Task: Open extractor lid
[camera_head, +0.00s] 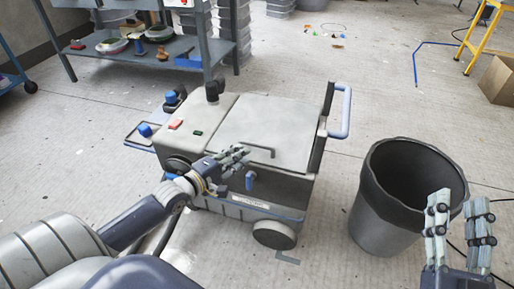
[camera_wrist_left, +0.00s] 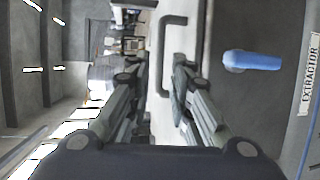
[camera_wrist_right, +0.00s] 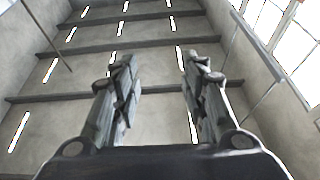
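The extractor (camera_head: 235,150) is a grey wheeled machine in the middle of the head view. Its flat lid (camera_head: 268,128) looks shut and has a dark bar handle (camera_head: 258,150) near its front edge. A blue latch (camera_head: 250,180) sits on the front face below the lid; it also shows in the left wrist view (camera_wrist_left: 252,61). My left gripper (camera_head: 238,158) is at the front edge, just left of the lid handle. Its fingers are apart and empty, with the handle (camera_wrist_left: 168,55) ahead of them. My right gripper (camera_head: 458,212) is raised, open and empty, right of the bin.
A dark bin (camera_head: 385,225) stands between the extractor and my right gripper. A blue push handle (camera_head: 341,110) is on the extractor's right side. A shelf (camera_head: 150,55) stands behind at left, a yellow ladder (camera_head: 482,40) and cardboard box (camera_head: 498,80) at far right.

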